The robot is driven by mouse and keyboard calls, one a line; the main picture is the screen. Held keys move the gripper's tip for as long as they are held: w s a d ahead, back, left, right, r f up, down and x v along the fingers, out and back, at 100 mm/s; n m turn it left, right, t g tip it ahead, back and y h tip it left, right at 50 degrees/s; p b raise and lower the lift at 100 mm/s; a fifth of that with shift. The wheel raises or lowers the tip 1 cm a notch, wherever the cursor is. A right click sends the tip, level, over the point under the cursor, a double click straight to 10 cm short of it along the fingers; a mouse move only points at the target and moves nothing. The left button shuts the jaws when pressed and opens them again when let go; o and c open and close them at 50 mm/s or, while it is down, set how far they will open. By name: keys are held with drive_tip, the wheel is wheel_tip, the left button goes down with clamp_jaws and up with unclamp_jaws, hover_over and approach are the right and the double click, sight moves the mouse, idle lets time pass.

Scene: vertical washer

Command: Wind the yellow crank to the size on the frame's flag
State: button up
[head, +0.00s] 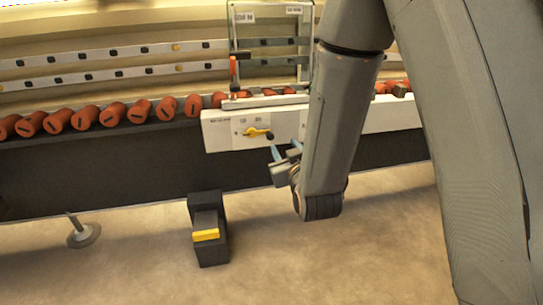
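The yellow crank (257,132) is on the front of a white panel (225,130), its handle lying roughly level. Small dark printing sits above it on the panel, too small to read. The metal frame (233,45) stands upright above the panel. It carries small white labels, one at its top left (244,17) and one at its top right (294,10); I cannot read a size on either. My gripper (274,157) is just below and right of the crank, apart from it as far as I can tell. Its finger opening is not clear at this angle.
A row of orange rollers (140,111) runs along the dark conveyor side (90,165). A red clamp-like part (233,75) stands at the frame's left. A black pedal box with a yellow bar (206,235) and a grey foot (83,235) are on the floor. My arm hides the panel's right part.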

sight(271, 139)
drive_tip(key=shift+n+t+y, duration=0.4)
drive_tip(key=shift+t+y, duration=0.2)
drive_tip(key=shift+t, duration=0.3)
drive_tip(key=shift+w+a+f+b, duration=0.35)
drive_tip(key=shift+w+a+b, duration=0.5)
drive_tip(key=shift+w, duration=0.5)
drive_tip(key=shift+w+a+f+b, duration=0.4)
drive_tip(key=shift+w+a+b, duration=0.2)
drive_tip(key=shift+w+b, duration=0.55)
drive_tip(key=shift+w+a+f+b, duration=0.35)
drive_tip(key=shift+w+a+b, duration=0.4)
drive_tip(key=shift+w, duration=0.75)
clamp_jaws()
drive_tip(key=shift+f, duration=0.1)
